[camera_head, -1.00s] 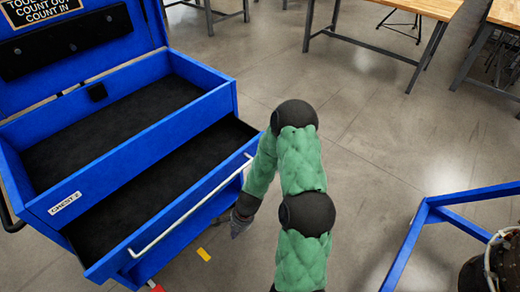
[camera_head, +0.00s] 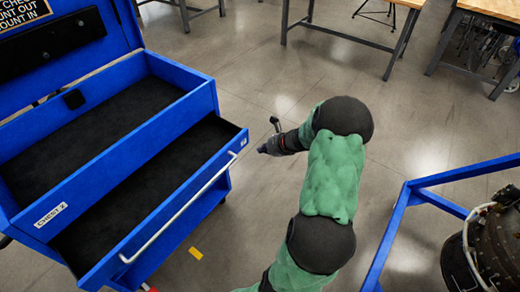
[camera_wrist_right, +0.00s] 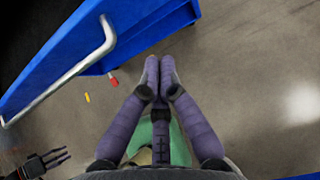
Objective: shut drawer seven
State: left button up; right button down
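The blue chest's lower drawer (camera_head: 160,222) stands pulled out, with a black lining and a long silver handle (camera_head: 180,215) along its front. A small tag at its right end is too small to read. The handle also shows at the upper left of the right wrist view (camera_wrist_right: 62,77). My right gripper (camera_head: 264,149) is just right of the drawer's right front corner, apart from it. In the right wrist view its purple fingers (camera_wrist_right: 160,62) are together, with nothing between them. A dark gripper, seemingly my left (camera_wrist_right: 58,158), shows at the lower left; its opening is unclear.
The chest's open top tray (camera_head: 190,100) lies above the drawer, with the lid (camera_head: 90,60) raised behind. A blue frame stand (camera_head: 395,235) holding a dark round part (camera_head: 465,258) is at the right. Tables (camera_head: 345,38) stand at the back.

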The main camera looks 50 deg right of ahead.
jog(key=w+f+b, duration=0.1)
jog(key=w, duration=0.2)
jog(key=w+f, duration=0.2)
jog(key=w, duration=0.1)
jog(key=w+f+b, duration=0.1)
jog(key=w+f, duration=0.1)
jog(key=w, duration=0.1)
jog(key=shift+w+f+b, duration=0.2)
jog(key=shift+b, duration=0.15)
